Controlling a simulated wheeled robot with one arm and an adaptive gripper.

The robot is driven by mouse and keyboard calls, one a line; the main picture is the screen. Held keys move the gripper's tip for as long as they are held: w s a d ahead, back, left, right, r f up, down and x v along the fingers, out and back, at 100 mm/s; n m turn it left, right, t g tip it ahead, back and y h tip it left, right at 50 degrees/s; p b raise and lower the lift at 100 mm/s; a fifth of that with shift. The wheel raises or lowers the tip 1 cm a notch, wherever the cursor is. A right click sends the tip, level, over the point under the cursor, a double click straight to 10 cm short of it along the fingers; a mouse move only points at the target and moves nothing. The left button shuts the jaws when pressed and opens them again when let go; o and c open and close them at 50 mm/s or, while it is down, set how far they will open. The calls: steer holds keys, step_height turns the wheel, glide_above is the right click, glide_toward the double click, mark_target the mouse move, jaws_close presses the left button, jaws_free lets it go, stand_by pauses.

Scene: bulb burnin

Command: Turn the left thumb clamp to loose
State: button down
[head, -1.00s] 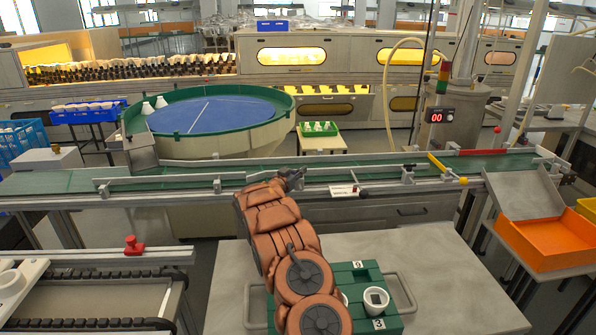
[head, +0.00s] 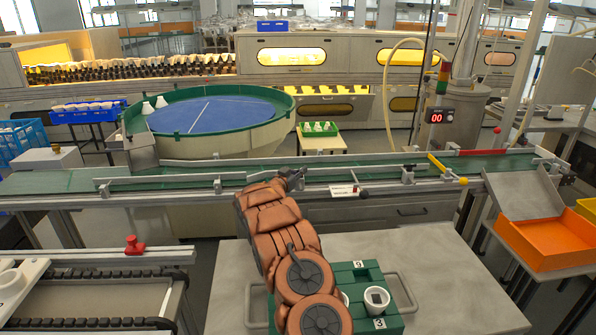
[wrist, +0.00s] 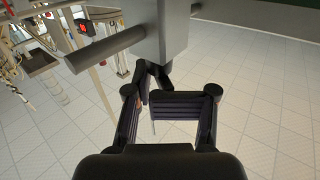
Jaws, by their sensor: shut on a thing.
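My gripper (head: 294,179) is at the near guide rail of the green conveyor in the head view, at the left thumb clamp. In the wrist view the fingers of my gripper (wrist: 154,78) come together on the small dark knob of the left thumb clamp (wrist: 156,68), just under a grey block (wrist: 165,30) with a rod through it. The fingers hide most of the knob, and its turn angle cannot be told. Another clamp (head: 408,174) stands on the rail farther right.
The green conveyor (head: 70,181) runs across behind the rail. A small white label plate (head: 344,190) is right of my gripper. A bench (head: 440,275) with a green holder block (head: 387,322) is in front. An orange tray (head: 545,243) is at right.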

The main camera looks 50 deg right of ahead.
steer(key=c, duration=1.4)
jaws_free()
steer(key=shift+s+d+r, duration=0.1)
steer(key=shift+d+r, duration=0.25)
steer(key=shift+r, duration=0.25)
steer(key=shift+c, duration=0.2)
steer(key=shift+o, duration=1)
steer(key=shift+d+f, duration=0.2)
steer(key=shift+f, duration=0.1)
steer(key=shift+a+f, duration=0.1)
steer(key=shift+a, duration=0.1)
steer(key=shift+d+r, duration=0.1)
steer(key=shift+r, duration=0.15)
steer(key=shift+w+a+f+p, duration=0.1)
steer(key=shift+w+a+p, duration=1.6)
steer(key=shift+w+a, duration=0.45)
steer(key=shift+o, duration=0.5)
steer(key=shift+a, duration=0.4)
steer(key=shift+w+a+p, duration=0.55)
steer(key=shift+p, duration=0.2)
steer(key=shift+w+a, duration=0.15)
steer(key=shift+w, duration=0.05)
steer(key=shift+c, duration=0.5)
steer(key=shift+w+a+p, duration=0.1)
steer(key=shift+a+p, duration=0.1)
steer(key=shift+p, duration=0.25)
